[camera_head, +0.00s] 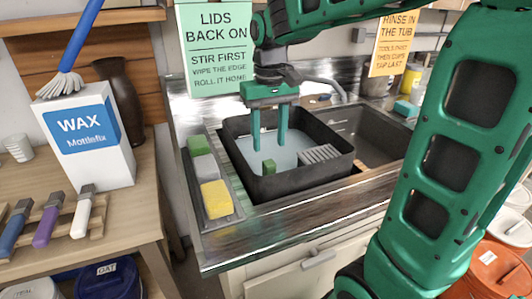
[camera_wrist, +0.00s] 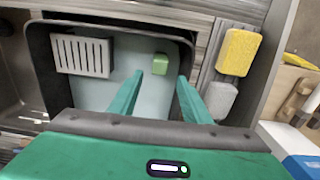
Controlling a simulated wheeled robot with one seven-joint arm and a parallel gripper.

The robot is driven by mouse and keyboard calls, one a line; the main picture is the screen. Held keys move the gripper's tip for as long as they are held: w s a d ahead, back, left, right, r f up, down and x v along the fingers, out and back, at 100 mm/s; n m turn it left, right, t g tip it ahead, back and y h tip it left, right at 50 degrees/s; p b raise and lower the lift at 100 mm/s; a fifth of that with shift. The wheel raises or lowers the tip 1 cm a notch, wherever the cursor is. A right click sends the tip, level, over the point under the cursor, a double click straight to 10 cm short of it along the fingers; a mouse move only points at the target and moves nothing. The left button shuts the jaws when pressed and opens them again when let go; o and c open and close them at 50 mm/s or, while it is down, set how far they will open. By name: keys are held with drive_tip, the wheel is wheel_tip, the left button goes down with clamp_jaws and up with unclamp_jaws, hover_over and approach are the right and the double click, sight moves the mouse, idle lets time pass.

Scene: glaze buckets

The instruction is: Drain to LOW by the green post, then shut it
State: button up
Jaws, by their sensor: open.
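A dark square tub (camera_head: 290,184) holds pale bluish water (camera_head: 283,150). A small green post (camera_head: 269,166) stands up out of the water near the tub's front left; it also shows in the wrist view (camera_wrist: 160,60). I cannot read any level mark on it. A grey slatted piece (camera_head: 319,154) sits at the tub's right side and shows in the wrist view (camera_wrist: 82,56). My gripper (camera_head: 269,147) is open and empty, pointing down over the tub, with the post near the gap between its fingers (camera_wrist: 160,78). I cannot make out a drain or plug.
A tray (camera_head: 234,218) left of the tub holds a yellow sponge (camera_head: 216,199), a grey block (camera_head: 205,168) and a green block (camera_head: 197,145). A grey spout (camera_head: 325,86) is behind the tub. A bare basin (camera_head: 375,135) lies right.

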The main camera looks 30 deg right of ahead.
sight(269, 162)
drive_tip(key=shift+r, duration=1.5)
drive_tip(key=shift+c, duration=0.4)
drive_tip(key=shift+n, duration=0.3)
drive_tip(key=c, duration=1)
drive_tip(key=n, duration=0.5)
drive_tip(key=shift+s, duration=0.1)
clamp_jaws()
drive_tip(key=shift+f, duration=3.25)
